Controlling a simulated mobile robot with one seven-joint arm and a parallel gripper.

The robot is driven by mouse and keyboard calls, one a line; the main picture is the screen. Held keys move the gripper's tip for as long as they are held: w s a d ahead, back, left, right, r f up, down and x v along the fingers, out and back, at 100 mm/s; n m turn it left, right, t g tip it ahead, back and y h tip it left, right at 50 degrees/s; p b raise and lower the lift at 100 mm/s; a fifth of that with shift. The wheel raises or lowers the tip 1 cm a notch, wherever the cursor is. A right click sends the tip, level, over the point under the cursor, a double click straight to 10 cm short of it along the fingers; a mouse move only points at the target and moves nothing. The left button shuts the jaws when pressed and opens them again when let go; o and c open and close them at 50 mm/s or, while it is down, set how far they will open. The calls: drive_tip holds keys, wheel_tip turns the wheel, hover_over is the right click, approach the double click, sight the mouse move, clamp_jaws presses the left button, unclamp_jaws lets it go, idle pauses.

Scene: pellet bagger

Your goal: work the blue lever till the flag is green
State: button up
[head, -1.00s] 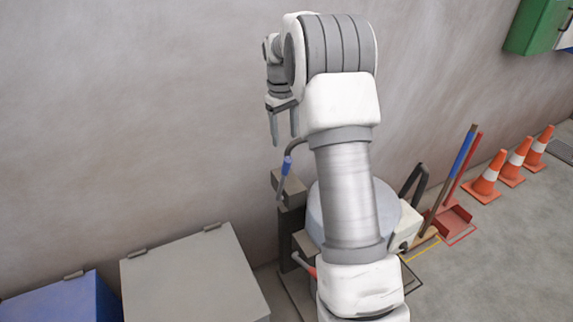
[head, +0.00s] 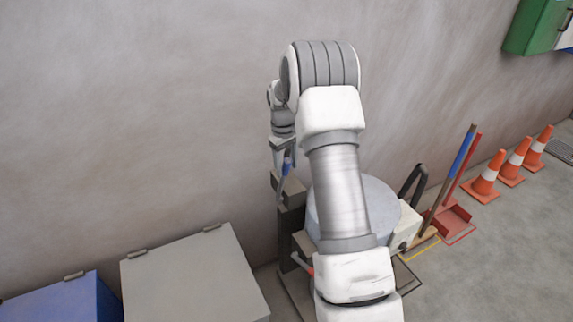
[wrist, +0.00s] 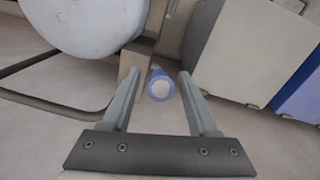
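The blue lever (head: 287,167) is a grey rod with a blue grip, rising from the machine's dark post beside the wall. In the wrist view the blue grip (wrist: 160,87) is seen end-on, a blue ring with a pale centre. My gripper (head: 281,166) is at the lever's top in the head view. In the wrist view my gripper (wrist: 160,75) is open, and the grip appears between its two fingers, with a gap visible on each side. I cannot make out a flag in either view.
A grey box (head: 195,275) and a blue box (head: 65,300) stand left of the machine. A pale round drum (head: 385,205) is to its right, partly behind my arm. A red-handled lever (head: 302,263) sits low on the machine. Orange cones (head: 484,180) stand farther right.

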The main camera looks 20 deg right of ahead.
clamp_jaws()
idle(1.2)
